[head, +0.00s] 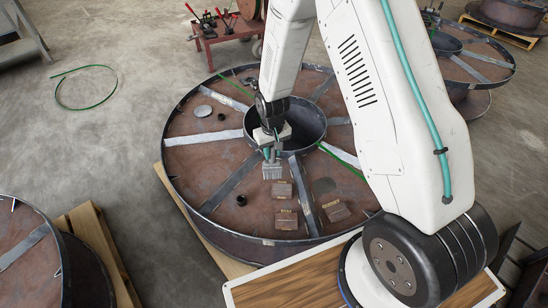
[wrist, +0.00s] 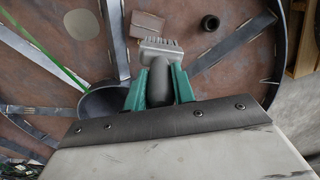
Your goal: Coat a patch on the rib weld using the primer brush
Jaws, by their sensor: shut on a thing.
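My gripper (head: 269,150) is above the rust-brown reel (head: 208,180), just in front of its dark central hub (head: 314,122). Its green fingers (wrist: 160,88) are shut on the grey handle of the primer brush (wrist: 160,45). The grey bristle end (head: 272,171) points down toward the reel face in the head view. Whether the bristles touch anything cannot be told. Pale steel ribs (head: 237,182) run from hub to rim; one also shows right of the brush in the wrist view (wrist: 235,42). Which rib weld is meant cannot be told.
Several brown blocks (head: 286,220) lie on the reel near the brush; one shows in the wrist view (wrist: 146,25). A dark ring (head: 241,200) and a pale disc (head: 203,111) lie left. A red cart (head: 222,32) stands behind. Another reel (head: 28,250) is front left.

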